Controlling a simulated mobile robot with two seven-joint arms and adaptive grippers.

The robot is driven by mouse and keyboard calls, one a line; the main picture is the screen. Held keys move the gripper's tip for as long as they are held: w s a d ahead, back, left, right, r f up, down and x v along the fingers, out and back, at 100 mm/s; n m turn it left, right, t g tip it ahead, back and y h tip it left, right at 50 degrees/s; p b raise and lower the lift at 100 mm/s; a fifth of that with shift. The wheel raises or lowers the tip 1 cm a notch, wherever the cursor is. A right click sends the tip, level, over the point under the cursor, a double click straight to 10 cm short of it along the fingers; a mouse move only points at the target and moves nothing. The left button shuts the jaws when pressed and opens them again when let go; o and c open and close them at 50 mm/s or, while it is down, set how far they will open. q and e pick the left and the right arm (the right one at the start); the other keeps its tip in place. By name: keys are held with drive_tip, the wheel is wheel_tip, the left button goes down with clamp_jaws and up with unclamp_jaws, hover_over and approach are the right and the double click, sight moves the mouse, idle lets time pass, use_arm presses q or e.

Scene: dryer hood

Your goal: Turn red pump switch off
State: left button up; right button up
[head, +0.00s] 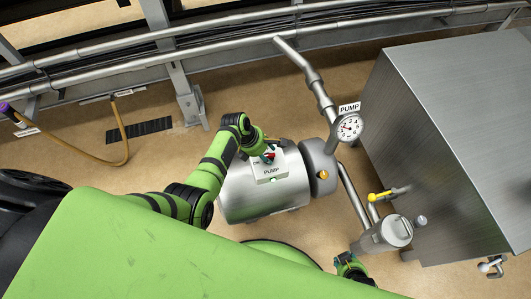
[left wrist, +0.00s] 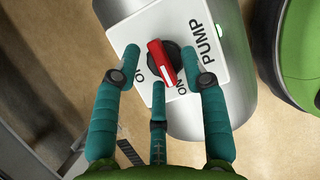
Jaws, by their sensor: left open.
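The red pump switch (left wrist: 160,62) is a red handle on a dark round base, on a white plate marked PUMP (left wrist: 205,40). Its lower end points down toward the ON lettering; the other lettering, at left, is partly hidden by a finger. In the head view the red switch (head: 269,155) shows small on top of the steel pump (head: 240,197). My left gripper (left wrist: 160,62) is open, with teal fingers on both sides of the handle and a third finger below it. It also shows above the plate in the head view (head: 266,152). Contact is unclear.
A pressure gauge (head: 347,127) and pipes stand right of the pump, with a yellow-handled valve (head: 379,196) and a large steel tank (head: 440,130). A hose (head: 125,145) hangs at left. Part of my other arm shows at bottom right.

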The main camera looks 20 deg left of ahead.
use_arm(q)
clamp_jaws()
